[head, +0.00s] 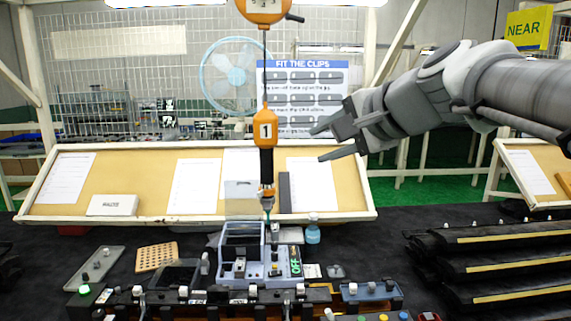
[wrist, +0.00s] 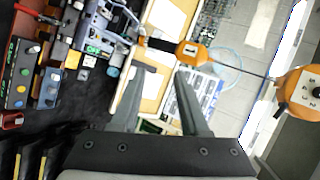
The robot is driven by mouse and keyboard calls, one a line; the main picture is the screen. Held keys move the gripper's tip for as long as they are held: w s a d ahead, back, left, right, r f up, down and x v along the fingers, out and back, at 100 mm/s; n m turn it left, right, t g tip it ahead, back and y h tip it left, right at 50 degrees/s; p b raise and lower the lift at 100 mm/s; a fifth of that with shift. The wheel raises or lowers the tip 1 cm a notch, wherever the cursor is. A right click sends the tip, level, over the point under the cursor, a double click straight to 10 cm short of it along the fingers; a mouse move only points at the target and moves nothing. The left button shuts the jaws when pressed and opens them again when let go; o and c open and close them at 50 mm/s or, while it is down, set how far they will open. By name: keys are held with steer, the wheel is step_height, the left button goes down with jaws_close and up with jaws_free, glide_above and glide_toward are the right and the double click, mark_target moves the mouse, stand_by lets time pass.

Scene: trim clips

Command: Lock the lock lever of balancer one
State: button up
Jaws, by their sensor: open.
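The orange balancer body (head: 264,8) hangs at the top of the head view, cut off by the frame edge. A small dark lever (head: 293,18) sticks out from its right side. A cable runs down to an orange tool (head: 265,127) labelled 1. In the wrist view the balancer (wrist: 302,92) is at the right edge, with a dark lever-like part (wrist: 281,107) at its lower left. The tool (wrist: 194,54) shows there too. My gripper (head: 320,143) is open and empty, right of the tool and below the balancer. Its fingers also show in the wrist view (wrist: 160,74).
A workbench below holds a grey fixture (head: 241,240) with a green OFF label and several clips. Stacked dark trim parts (head: 500,240) lie at the right. A sloped board with papers (head: 140,205) and a fan (head: 228,75) stand behind. The air around my gripper looks clear.

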steer(key=shift+s+f+n+g, duration=0.2)
steer(key=shift+s+f, duration=0.15)
steer(key=shift+f, duration=0.25)
steer(key=shift+s+f+n+g, duration=0.1)
steer(key=shift+s+f+n, duration=0.15)
steer(key=shift+f, duration=0.35)
steer(key=s+d+f+n+g+h, duration=0.2)
steer(key=s+f+n, duration=0.3)
steer(key=s+f, duration=0.4)
steer(key=s+d+f+n+g+h, duration=0.2)
steer(key=s+d+f+n+h, duration=0.2)
steer(key=s+f, duration=0.6)
step_height(320, 180, down, 3)
steer(key=shift+s+r+n+g, duration=0.1)
steer(key=shift+s+n+g, duration=0.1)
steer(key=shift+n+g, duration=0.35)
